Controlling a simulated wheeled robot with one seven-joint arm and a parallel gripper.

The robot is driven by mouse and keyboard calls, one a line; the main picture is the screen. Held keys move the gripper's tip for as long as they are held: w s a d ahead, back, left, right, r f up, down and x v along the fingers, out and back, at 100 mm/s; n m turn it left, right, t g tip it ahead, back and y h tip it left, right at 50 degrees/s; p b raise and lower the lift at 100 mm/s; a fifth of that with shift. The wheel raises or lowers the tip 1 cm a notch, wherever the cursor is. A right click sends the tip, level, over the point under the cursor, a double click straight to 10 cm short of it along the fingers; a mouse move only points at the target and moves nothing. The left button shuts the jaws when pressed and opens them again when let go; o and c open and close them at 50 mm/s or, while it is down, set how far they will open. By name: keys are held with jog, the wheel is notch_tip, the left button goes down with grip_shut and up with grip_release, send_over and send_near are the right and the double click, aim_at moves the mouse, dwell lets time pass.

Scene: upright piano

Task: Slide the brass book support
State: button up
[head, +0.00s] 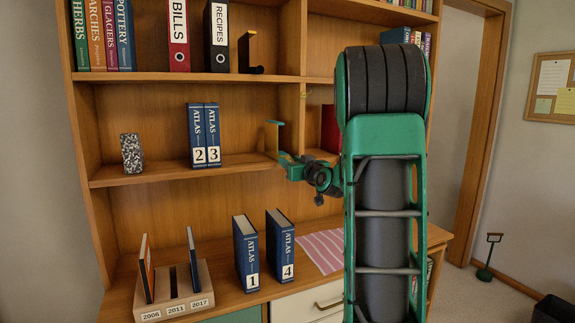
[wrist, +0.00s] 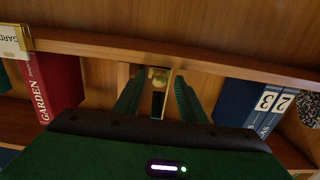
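My gripper (head: 280,142) is at the front of the middle shelf, close to the upright divider. In the wrist view, its two green fingers (wrist: 160,92) stand apart. A small brass piece with a dark part, which looks like the brass book support (wrist: 158,73), shows in the gap between them at the shelf board. Wood shows beside it, and I cannot tell whether either finger touches it. In the head view my gripper mostly hides this spot. The blue ATLAS volumes 2 and 3 (head: 205,135) stand upright to the left; they also show inverted in the wrist view (wrist: 270,108).
A speckled block (head: 131,153) stands farther left on the same shelf. A red GARDEN book (wrist: 55,85) is beyond the divider. A dark bookend with brass colour (head: 248,53) stands on the shelf above. ATLAS 1 (head: 246,255) and 4 (head: 280,245) stand below.

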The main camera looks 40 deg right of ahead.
jog(key=v, duration=1)
jog(key=s+a+f+n+g+y, duration=0.1)
jog(key=s+a+f+g+y, duration=0.2)
jog(key=a+f, duration=0.4)
jog(key=s+a+f+g+y, duration=0.1)
jog(key=s+a+f+g, duration=0.35)
jog(key=a+f, duration=0.2)
jog(key=s+a+f+m+g, duration=0.1)
jog(key=s+a+f+g, duration=0.1)
jog(key=s, duration=0.5)
jog(key=s+a+f+m+g+y, duration=0.1)
jog(key=s+a+f+g, duration=0.2)
jog(key=s, duration=0.5)
jog(key=s+a+f+m+g, duration=0.1)
jog(key=s+a+f+g, duration=0.1)
jog(key=s+g, duration=0.3)
jog(key=s+a, duration=0.1)
jog(key=s, duration=0.2)
jog(key=shift+s+a+f+m+y, duration=0.15)
jog(key=shift+s+f+m+y, duration=0.1)
jog(key=shift+m+y, duration=0.15)
